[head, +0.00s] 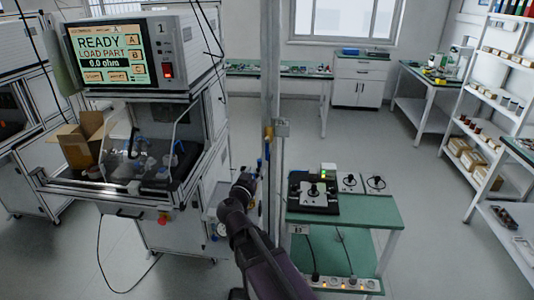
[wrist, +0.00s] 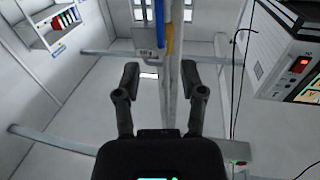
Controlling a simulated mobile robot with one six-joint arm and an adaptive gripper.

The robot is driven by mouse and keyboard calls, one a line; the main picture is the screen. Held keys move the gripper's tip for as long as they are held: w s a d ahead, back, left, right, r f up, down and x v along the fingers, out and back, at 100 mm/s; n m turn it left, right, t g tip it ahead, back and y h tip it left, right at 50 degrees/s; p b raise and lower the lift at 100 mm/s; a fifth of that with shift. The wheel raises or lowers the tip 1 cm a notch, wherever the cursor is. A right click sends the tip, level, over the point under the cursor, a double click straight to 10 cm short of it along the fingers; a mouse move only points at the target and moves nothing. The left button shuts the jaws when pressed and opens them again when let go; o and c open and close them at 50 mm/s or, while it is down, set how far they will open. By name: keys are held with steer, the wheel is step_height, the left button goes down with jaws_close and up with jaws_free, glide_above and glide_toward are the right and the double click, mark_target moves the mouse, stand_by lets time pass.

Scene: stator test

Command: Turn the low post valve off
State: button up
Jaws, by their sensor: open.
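A grey post (head: 271,80) stands in the middle of the head view, with a small grey box (head: 282,129) on it. A yellow part (head: 268,133) and a blue part (head: 259,164) show on its left side, low on the post. I cannot tell clearly which is the low valve's handle or how it is turned. My gripper (head: 247,183) is beside the post, just below the blue part. In the wrist view my gripper (wrist: 162,82) is open and empty, with the post beyond and between its fingers. Blue (wrist: 160,18) and yellow (wrist: 170,42) parts run along the post there.
A test cabinet with a screen (head: 107,48) stands left, with a cardboard box (head: 80,140) on its bench. A green-topped cart (head: 365,212) carrying a black device (head: 313,192) is close right of the post. Open floor lies behind.

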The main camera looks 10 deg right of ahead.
mark_target(267, 153)
steer(key=x, duration=1.2)
steer(key=shift+w+d, duration=0.25)
steer(key=shift+w, duration=0.05)
jaws_close()
